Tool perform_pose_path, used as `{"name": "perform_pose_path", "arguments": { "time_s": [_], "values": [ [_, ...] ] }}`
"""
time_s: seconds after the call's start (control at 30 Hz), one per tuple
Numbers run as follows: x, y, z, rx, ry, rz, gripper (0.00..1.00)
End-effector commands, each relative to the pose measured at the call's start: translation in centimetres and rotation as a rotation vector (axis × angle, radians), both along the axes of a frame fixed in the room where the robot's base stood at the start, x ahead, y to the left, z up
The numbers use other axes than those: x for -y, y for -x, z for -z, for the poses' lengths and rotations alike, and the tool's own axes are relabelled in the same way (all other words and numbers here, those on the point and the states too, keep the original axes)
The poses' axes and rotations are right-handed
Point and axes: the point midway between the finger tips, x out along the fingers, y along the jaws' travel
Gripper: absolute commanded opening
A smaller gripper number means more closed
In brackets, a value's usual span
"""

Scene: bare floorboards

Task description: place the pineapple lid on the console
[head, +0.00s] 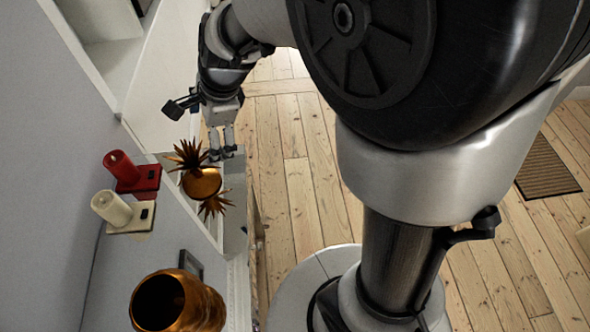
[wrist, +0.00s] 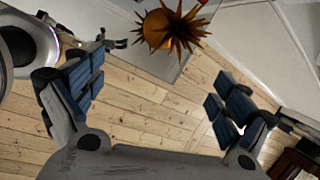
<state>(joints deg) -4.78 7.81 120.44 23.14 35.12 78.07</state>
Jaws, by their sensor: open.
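A golden pineapple (head: 201,182) with a spiky leaf crown (head: 188,156) is on the narrow pale console (head: 236,240) along the wall. A second spiky leaf cluster (head: 214,204) shows just below its body; I cannot tell whether it is a separate piece or a reflection. Which part is the lid is unclear. My gripper (head: 222,147) is open just beyond and right of the crown, apparently empty. In the wrist view, golden spiky leaves and a rounded body (wrist: 170,28) are at the top, beyond the open fingers (wrist: 155,98), with nothing between them.
Bare floorboards (head: 295,190) lie right of the console; a brown mat (head: 546,172) is farther right.

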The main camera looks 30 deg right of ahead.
Motion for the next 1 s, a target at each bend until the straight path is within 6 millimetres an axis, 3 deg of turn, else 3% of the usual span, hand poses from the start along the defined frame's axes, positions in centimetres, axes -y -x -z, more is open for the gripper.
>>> {"name": "perform_pose_path", "arguments": {
  "time_s": [0.03, 0.2, 0.4, 0.5, 0.7, 1.0],
  "values": [
    [0.8, 2.1, -2.1, 0.052, 0.055, -0.128, 0.94],
    [3.8, 9.5, -6.3, 0.186, 0.286, -0.599, 0.94],
    [7.0, 17.5, -7.9, 0.272, 0.558, -1.09, 0.94],
    [8.2, 20.2, -7.9, 0.281, 0.657, -1.264, 0.94],
    [9.4, 22.6, -7.5, 0.279, 0.748, -1.429, 0.94],
    [9.4, 22.6, -7.5, 0.279, 0.752, -1.44, 0.94]
  ]
}}
